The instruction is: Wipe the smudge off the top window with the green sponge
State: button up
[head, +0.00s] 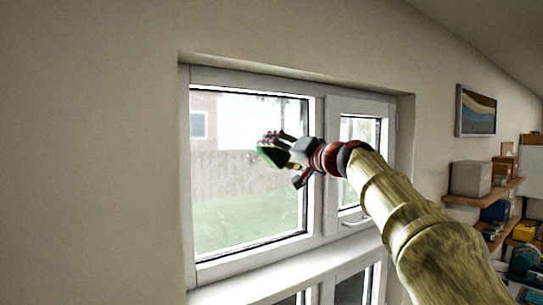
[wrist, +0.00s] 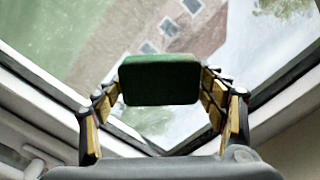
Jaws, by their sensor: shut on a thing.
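The green sponge (wrist: 160,80) is held between the two fingers of my gripper (wrist: 162,92) in the wrist view. In the head view the dark green sponge (head: 274,156) shows at the tip of my gripper (head: 270,147), in front of the left pane of the top window (head: 235,205). I cannot tell whether the sponge touches the glass. The pane looks hazy and pale in its upper part. I cannot make out a clear edge of the smudge.
A white frame and a narrower right pane (head: 352,165) with a handle (head: 355,222) stand beside the left pane. A white sill (head: 285,275) runs below, with lower windows (head: 350,288) under it. Shelves with boxes (head: 470,178) and a picture (head: 476,111) are at right.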

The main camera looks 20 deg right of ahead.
jog(key=shift+w+d, duration=0.15)
jog(key=shift+d, duration=0.25)
jog(key=shift+f+b, duration=0.15)
jog(key=shift+b, duration=0.15)
jog(key=shift+s+a+b, duration=0.35)
jog(key=shift+s+a, duration=0.1)
jog(key=shift+a, duration=0.85)
jog(key=shift+s+a+b, duration=0.3)
jog(key=shift+s+a, duration=0.1)
jog(key=shift+a, duration=0.85)
jog(key=shift+s+a+b, duration=0.35)
jog(key=shift+s+a, duration=0.1)
jog(key=shift+a, duration=0.85)
jog(key=shift+d, duration=0.1)
jog(key=b, duration=0.4)
send_near(248, 153)
jog(key=shift+d, duration=0.1)
